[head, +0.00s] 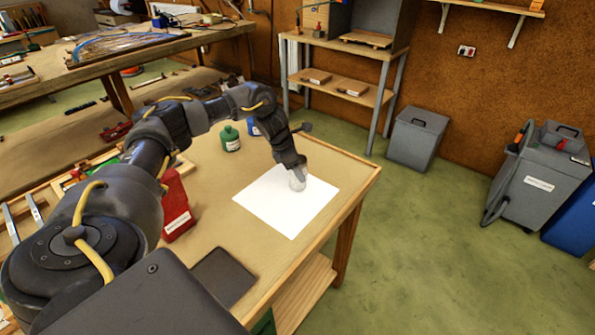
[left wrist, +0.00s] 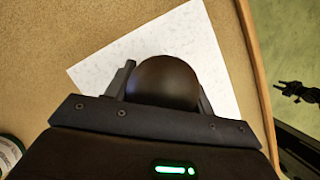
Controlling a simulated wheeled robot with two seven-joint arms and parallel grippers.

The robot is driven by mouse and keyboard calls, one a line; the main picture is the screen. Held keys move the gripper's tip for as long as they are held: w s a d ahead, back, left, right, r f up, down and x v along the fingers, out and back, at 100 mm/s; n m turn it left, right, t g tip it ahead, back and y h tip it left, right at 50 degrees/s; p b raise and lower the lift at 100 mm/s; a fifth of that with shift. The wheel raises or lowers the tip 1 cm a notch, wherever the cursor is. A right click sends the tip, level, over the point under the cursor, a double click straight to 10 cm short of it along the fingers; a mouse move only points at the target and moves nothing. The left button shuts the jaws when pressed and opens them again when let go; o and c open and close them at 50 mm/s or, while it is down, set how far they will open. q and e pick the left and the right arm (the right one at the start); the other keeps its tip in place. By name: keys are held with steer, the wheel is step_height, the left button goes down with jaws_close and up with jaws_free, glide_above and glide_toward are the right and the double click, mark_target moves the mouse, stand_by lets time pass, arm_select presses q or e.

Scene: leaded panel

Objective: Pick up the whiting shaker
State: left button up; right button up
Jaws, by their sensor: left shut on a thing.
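The whiting shaker (head: 297,182) is a small pale, see-through container standing over the white sheet on the bench. My left gripper (head: 298,170) points down and is shut on it from above. In the left wrist view, the shaker's dark rounded top (left wrist: 166,82) sits between the two fingers of my left gripper (left wrist: 162,92). The gripper hides part of the shaker. I cannot tell whether its base touches the sheet. My right gripper does not show in the head view.
The white sheet (head: 280,212) lies near the bench's right edge (head: 350,206). A green bottle (head: 231,139), a blue container (head: 254,128) and a red box (head: 175,207) stand to the left. A dark flat pad (head: 224,275) lies nearer. Grey bins stand on the floor.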

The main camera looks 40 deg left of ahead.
arm_select(q)
steer(key=shift+r, duration=0.45)
steer(key=s+a+r, duration=0.8)
steer(key=s+r, duration=0.3)
steer(key=shift+s+r, duration=0.2)
steer(key=shift+r, duration=0.1)
steer(key=w+d+f+m+g+h, duration=0.15)
steer(key=d+m, duration=0.25)
steer(key=d, duration=0.5)
steer(key=w+d+f+m+g, duration=0.1)
steer(key=w+d+m, duration=0.25)
steer(key=d, duration=0.55)
steer(key=s+d+f+m+g, duration=0.1)
steer(key=s+d+m+g, duration=0.1)
steer(key=s+d+m, duration=0.2)
steer(key=s+d+f+m+g, duration=0.1)
steer(key=s+d+m, duration=0.3)
steer(key=d, duration=0.5)
steer(key=shift+s+d+f+m+g+y, duration=0.35)
steer(key=shift+m+g, duration=0.1)
steer(key=shift+m, duration=0.8)
